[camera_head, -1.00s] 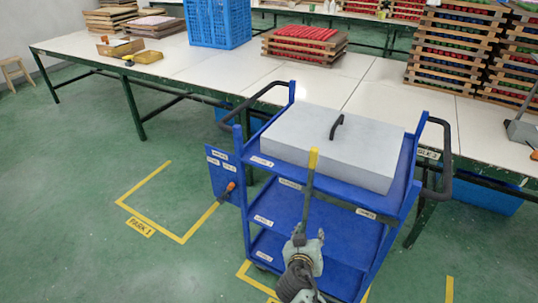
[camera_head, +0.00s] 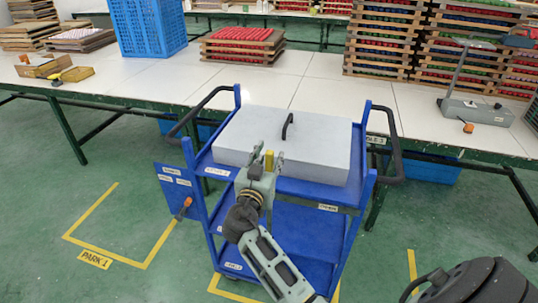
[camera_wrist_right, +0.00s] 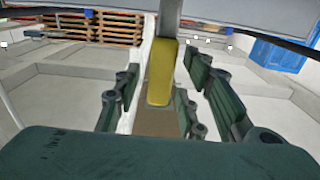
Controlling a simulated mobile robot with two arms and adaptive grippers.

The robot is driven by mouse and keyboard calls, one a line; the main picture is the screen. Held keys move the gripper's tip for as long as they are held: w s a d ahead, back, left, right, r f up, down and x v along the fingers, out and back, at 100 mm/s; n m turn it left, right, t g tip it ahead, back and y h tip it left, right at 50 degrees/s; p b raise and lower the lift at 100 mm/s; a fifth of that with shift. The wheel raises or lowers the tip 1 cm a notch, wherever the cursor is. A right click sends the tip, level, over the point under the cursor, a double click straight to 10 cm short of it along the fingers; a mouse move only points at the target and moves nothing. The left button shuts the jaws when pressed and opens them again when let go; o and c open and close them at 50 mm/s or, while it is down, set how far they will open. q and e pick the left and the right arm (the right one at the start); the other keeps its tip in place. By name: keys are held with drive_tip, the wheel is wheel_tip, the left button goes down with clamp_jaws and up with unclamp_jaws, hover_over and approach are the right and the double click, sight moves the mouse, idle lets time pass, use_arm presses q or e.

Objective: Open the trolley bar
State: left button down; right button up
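The blue trolley (camera_head: 340,230) stands in front of the long table, with a grey block with a black handle (camera_head: 250,130) on its top shelf. The yellow end of the trolley bar (camera_head: 268,160) stands upright at the trolley's front; it also shows in the right wrist view (camera_wrist_right: 161,72). My right gripper (camera_head: 264,161) is at the bar's yellow end. In the right wrist view its green fingers (camera_wrist_right: 160,98) are apart on both sides of the yellow end, with a visible gap on the left. The lower bar is hidden behind my gripper. My left gripper is not in view.
The table (camera_head: 310,88) runs behind the trolley with a blue crate (camera_head: 148,28), stacked trays (camera_head: 242,45) and a grey tool stand (camera_head: 475,110). Black handles (camera_head: 395,150) stick out at the trolley's sides. Floor is clear around the yellow marking (camera_head: 150,260).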

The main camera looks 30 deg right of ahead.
drive_tip(key=shift+d, duration=0.1)
drive_tip(key=shift+w, duration=0.1)
drive_tip(key=shift+c, duration=0.7)
clamp_jaws()
